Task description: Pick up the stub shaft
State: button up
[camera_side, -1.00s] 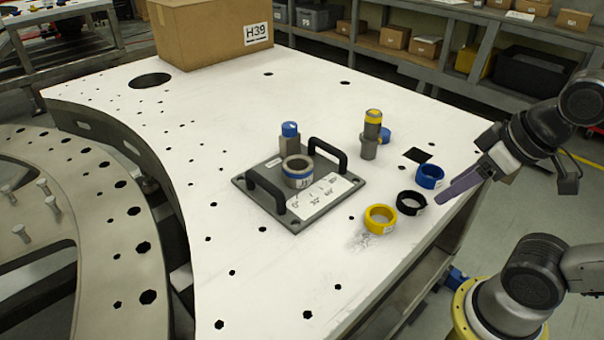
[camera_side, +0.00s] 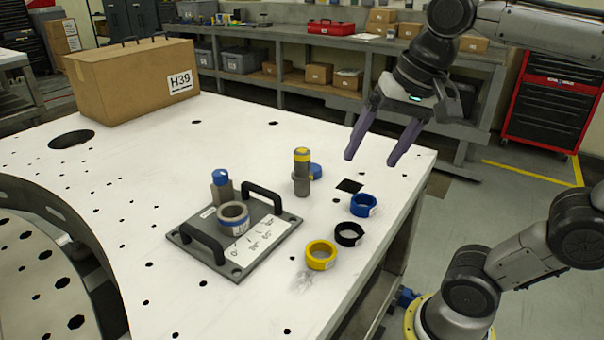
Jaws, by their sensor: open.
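A grey stepped shaft with a yellow band near its top (camera_side: 302,174), which looks like the stub shaft, stands upright on the white table. A shorter grey post with a blue top (camera_side: 222,187) stands at the back of the dark plate (camera_side: 237,272). On that plate is a grey ring-shaped collar with a blue band (camera_side: 233,219). My gripper (camera_side: 371,160) is open and empty, fingers pointing down, above the right part of the table. It is to the right of the yellow-banded shaft and apart from it.
Blue (camera_side: 363,205), black (camera_side: 349,235) and yellow (camera_side: 320,256) rings lie near the table's right edge. The plate has two black handles (camera_side: 262,200). A cardboard box (camera_side: 135,82) stands at the back left. The table (camera_side: 260,148) is mostly clear behind the shaft.

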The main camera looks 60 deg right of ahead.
jog(key=w+d+r+m+g, duration=0.1)
jog(key=w+d+r+m, duration=0.2)
jog(key=w+r+m, duration=0.4)
jog(key=m+g, duration=0.3)
send_over(302, 150)
notch_tip(302, 150, down, 14)
jog(key=shift+f, duration=2.95)
grip_shut()
jog(key=shift+r, duration=0.15)
